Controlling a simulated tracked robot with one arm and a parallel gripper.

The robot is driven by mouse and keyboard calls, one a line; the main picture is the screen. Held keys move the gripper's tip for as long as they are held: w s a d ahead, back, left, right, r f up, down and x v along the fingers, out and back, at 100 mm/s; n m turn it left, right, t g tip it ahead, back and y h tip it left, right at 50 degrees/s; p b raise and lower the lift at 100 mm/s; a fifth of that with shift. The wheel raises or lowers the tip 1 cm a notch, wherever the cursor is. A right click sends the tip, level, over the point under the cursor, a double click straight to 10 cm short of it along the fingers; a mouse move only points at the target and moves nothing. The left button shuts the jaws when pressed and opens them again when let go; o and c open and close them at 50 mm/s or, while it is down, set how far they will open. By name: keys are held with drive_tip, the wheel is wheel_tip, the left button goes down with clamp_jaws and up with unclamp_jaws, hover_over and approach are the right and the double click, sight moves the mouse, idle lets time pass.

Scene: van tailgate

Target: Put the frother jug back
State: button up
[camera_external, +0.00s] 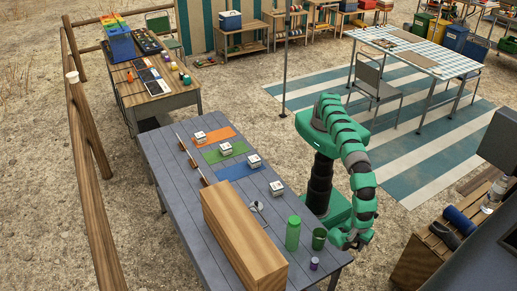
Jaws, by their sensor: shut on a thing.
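A dark green, open-topped jug (319,240), which I take to be the frother jug, is upright at the right edge of the grey plank table (175,158), near its front right corner. My gripper (331,238) reaches down beside the table's right edge and is shut on the jug from the right. The fingers are small and partly hidden by the wrist. I cannot tell whether the jug's base touches the table.
A green bottle (293,233) stands just left of the jug, and a small purple-capped pot (314,264) in front. A long wooden box (240,240) fills the table's left front. White blocks (254,161) and coloured mats (222,152) lie farther back. A spoon-like item (257,207) lies between.

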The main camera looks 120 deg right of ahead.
drive_tip(key=w+d+r+m+b, duration=0.1)
drive_tip(key=w+d+b, duration=0.2)
drive_tip(key=d, duration=0.7)
drive_tip(key=w+d+m+b, duration=0.15)
drive_tip(key=w+d, duration=0.25)
drive_tip(key=d, duration=0.6)
drive_tip(key=s+d+f+m+b, duration=0.1)
drive_tip(key=s+d+b, duration=0.25)
drive_tip(key=d, duration=0.65)
drive_tip(key=s+d+m+b, duration=0.1)
drive_tip(key=s+d+b, duration=0.1)
drive_tip(key=s+d, duration=0.5)
drive_tip(key=shift+w+d+f, duration=1.05)
drive_tip(key=shift+w+f, duration=0.05)
drive_tip(key=shift+f, duration=1.55)
drive_tip(key=w+a, duration=0.3)
drive_tip(key=w, duration=0.1)
drive_tip(key=w+a+f, duration=0.1)
drive_tip(key=w+a, duration=0.2)
drive_tip(key=w, duration=0.1)
drive_tip(key=w+a, duration=0.3)
drive_tip(key=w, duration=0.1)
drive_tip(key=shift+w+f, duration=0.2)
drive_tip(key=shift+w, duration=0.15)
drive_tip(key=shift+f, duration=1.8)
